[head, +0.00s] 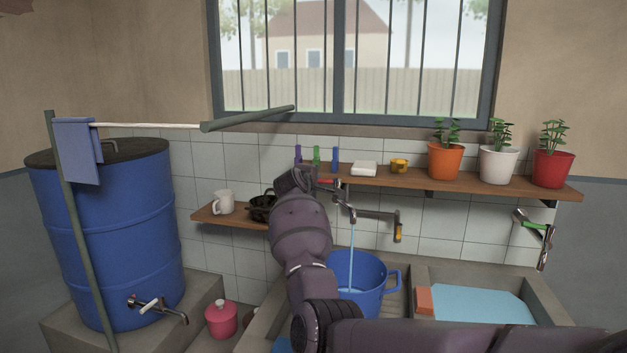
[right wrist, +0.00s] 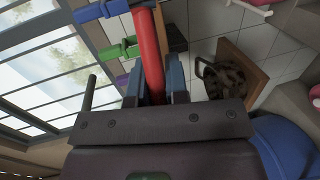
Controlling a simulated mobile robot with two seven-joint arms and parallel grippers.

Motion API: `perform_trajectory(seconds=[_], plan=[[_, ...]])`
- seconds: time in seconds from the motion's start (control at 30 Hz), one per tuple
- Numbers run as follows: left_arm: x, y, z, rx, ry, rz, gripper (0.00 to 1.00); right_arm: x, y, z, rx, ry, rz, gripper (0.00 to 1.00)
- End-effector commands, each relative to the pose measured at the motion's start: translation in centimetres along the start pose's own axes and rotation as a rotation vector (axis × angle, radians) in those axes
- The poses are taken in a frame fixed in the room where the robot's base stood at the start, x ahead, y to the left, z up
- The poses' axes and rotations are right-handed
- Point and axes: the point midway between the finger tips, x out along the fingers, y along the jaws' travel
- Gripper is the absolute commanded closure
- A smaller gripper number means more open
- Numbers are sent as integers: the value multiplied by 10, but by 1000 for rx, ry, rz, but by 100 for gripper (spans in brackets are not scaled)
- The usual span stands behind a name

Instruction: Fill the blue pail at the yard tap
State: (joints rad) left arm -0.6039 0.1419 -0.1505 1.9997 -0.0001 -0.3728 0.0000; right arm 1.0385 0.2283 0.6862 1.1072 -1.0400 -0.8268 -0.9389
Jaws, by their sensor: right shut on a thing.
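The blue pail (head: 365,285) stands upright in the sink below the yard tap (head: 350,212). A thin stream of water (head: 351,255) runs from the tap's spout into it. The water level inside is not clear, and my arm hides the pail's left side. My right gripper (head: 321,182) is at the top of the tap, shut on its red handle (head: 329,182). In the right wrist view the red handle (right wrist: 149,50) lies between the two fingers (right wrist: 154,88). My left gripper is in neither view.
A blue barrel (head: 120,235) with its own tap stands at left. A wooden shelf (head: 400,178) with several plant pots runs behind. A lower shelf holds a white mug (head: 223,202) and a dark pot (head: 262,207). A basin of water (head: 480,303) lies right of the pail.

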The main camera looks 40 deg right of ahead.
Motion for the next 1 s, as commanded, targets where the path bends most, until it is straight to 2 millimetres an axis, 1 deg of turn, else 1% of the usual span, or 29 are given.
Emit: perform_trajectory(seconds=[0.03, 0.07, 0.2, 0.47, 0.63, 0.77, 1.0], plan=[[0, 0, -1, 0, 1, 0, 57, -1, 5, 0, 2, 1, 8, 100], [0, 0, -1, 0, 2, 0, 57, -1, 5, 0, 2, 1, 8, 81], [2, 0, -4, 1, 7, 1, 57, 0, 3, 0, 1, 0, 5, 60], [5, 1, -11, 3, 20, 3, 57, 0, 1, 0, 0, 0, 1, 60], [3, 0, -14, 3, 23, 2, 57, -9, 1, 0, -1, 0, 2, 60], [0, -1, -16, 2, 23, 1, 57, -26, 2, 0, 2, 1, 3, 60], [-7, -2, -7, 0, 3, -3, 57, -66, 2, 0, 2, 2, 3, 60]])
